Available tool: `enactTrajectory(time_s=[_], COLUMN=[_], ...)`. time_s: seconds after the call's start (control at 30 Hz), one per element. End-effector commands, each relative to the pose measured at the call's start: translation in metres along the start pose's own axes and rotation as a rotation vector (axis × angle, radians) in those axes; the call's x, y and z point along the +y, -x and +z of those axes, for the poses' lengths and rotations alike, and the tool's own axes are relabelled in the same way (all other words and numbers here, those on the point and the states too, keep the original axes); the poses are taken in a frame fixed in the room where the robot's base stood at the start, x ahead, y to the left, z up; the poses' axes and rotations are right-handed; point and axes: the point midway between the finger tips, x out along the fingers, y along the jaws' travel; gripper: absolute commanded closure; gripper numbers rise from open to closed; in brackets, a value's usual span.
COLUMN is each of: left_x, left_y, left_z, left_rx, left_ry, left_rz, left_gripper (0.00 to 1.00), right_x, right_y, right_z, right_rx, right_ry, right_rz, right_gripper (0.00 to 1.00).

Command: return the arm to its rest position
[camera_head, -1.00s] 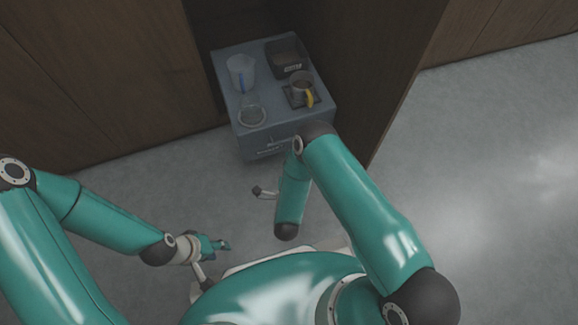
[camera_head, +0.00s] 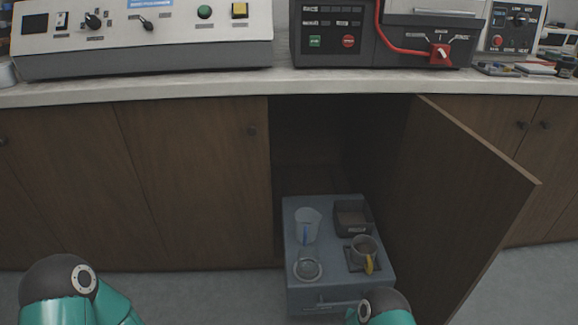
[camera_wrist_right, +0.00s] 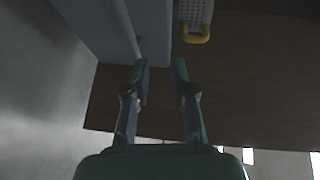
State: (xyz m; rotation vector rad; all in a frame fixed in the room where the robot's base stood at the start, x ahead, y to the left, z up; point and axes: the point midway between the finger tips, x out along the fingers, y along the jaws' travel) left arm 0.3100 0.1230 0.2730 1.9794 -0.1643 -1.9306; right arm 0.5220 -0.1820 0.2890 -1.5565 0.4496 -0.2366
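My right gripper (camera_wrist_right: 160,85) shows in the right wrist view with its two fingers apart and nothing between them. Beyond its fingertips are a grey drawer unit and a cup-like container (camera_wrist_right: 194,15) with a yellow handle. In the head view only the top joint of my right arm (camera_head: 388,305) shows at the bottom edge, in front of the drawer unit; its gripper is out of frame. My left arm (camera_head: 65,290) shows only as a joint and link at the bottom left. My left gripper is not in view.
The cabinet door (camera_head: 450,220) stands open. Control panels sit on the counter (camera_head: 200,83).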

Motion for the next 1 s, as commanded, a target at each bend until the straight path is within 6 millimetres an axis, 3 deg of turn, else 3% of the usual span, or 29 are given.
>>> enactTrajectory(time_s=[0.03,0.1,0.2,0.27,0.37,0.5,0.8,0.9,1.0], left_x=[0.0,0.0,0.0,0.0,0.0,0.0,0.0,0.0,0.011], left_y=[0.0,0.0,0.0,0.0,0.0,0.0,0.0,0.0,0.031], left_z=[0.0,0.0,0.0,0.0,0.0,0.0,0.0,0.0,0.0], left_rx=[0.0,0.0,0.0,0.0,0.0,0.0,0.0,0.0,0.0], left_ry=[0.0,0.0,0.0,0.0,0.0,0.0,0.0,0.0,0.0], left_rz=[0.0,0.0,0.0,0.0,0.0,0.0,0.0,0.0,0.0], left_gripper=[0.6,0.6,0.6,0.6,0.6,0.6,0.6,0.6,0.6], right_x=[-0.022,-0.039,-0.043,-0.037,-0.021,0.004,0.041,0.045,0.012], right_y=[-0.014,-0.028,-0.035,-0.029,-0.002,0.06,0.197,0.216,0.218], right_z=[-0.013,-0.026,-0.038,-0.04,-0.036,-0.03,-0.032,-0.036,-0.037], right_rx=[0.022,0.018,-0.056,-0.138,-0.322,-0.649,-1.345,-1.507,-1.502], right_ry=[-0.021,-0.032,0.059,0.153,0.34,0.615,1.043,1.15,1.156], right_rz=[-0.018,0.022,0.181,0.292,0.466,0.649,0.78,0.738,0.729], right_gripper=[0.75,0.75,0.75,0.75,0.75,0.75,0.75,0.75,0.75])
